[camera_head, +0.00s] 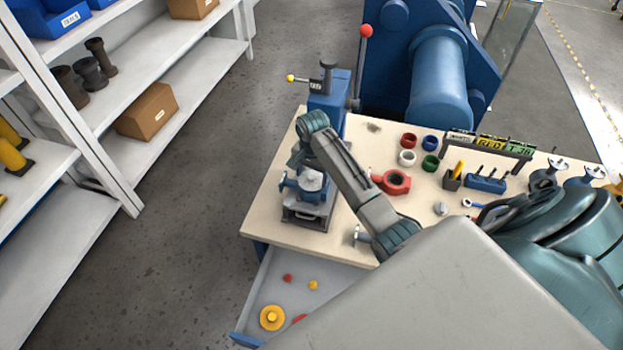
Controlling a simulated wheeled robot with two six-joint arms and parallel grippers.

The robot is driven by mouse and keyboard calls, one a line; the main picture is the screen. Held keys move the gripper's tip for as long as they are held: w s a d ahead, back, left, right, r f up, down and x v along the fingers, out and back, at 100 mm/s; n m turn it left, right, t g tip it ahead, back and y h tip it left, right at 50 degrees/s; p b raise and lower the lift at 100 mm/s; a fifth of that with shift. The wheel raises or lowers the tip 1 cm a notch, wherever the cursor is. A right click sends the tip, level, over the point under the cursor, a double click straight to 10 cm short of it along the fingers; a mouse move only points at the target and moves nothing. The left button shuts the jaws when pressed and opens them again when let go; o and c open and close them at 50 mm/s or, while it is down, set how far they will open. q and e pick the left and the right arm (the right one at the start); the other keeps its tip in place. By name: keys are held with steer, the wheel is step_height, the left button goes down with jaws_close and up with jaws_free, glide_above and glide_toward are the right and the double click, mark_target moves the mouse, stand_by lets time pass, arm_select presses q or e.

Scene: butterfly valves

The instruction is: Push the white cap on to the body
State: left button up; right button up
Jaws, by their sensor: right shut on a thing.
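The blue valve body (291,186) stands upright on a grey fixture (306,216) under the blue press (326,100) at the table's left end. A pale round piece, which looks like the white cap (312,182), sits at the top of the body. Whether it is fully seated cannot be told. My right arm reaches in from the lower right, and its gripper (302,168) points down at the cap. It appears shut on the cap; the fingertips are small and partly hidden by my wrist. My left gripper is not in view.
Colored rings, including a white ring (407,157), and a red clamp-like part (391,181) lie right of my forearm. A label rack (488,146) stands farther right. An open drawer (295,290) is below the table's front edge. Shelves (150,95) stand at left.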

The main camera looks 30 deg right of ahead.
mark_target(311, 178)
steer(key=shift+f, duration=0.6)
stand_by(0.3)
steer(key=shift+s+a+f, duration=0.3)
steer(key=shift+s+f, duration=0.2)
steer(key=shift+f, duration=0.3)
stand_by(1.6)
steer(key=o, duration=0.9)
steer(key=shift+o, duration=1.3)
steer(key=shift+w+a+f, duration=0.1)
steer(key=shift+w, duration=0.1)
steer(key=shift+s, duration=0.1)
steer(key=shift+w+d+r, duration=0.15)
steer(key=shift+r, duration=0.35)
steer(key=shift+w+d+r, duration=0.1)
steer(key=shift+d+r, duration=0.05)
steer(key=shift+r, duration=0.3)
steer(key=shift+w+d+r, duration=0.15)
steer(key=shift+r, duration=2.6)
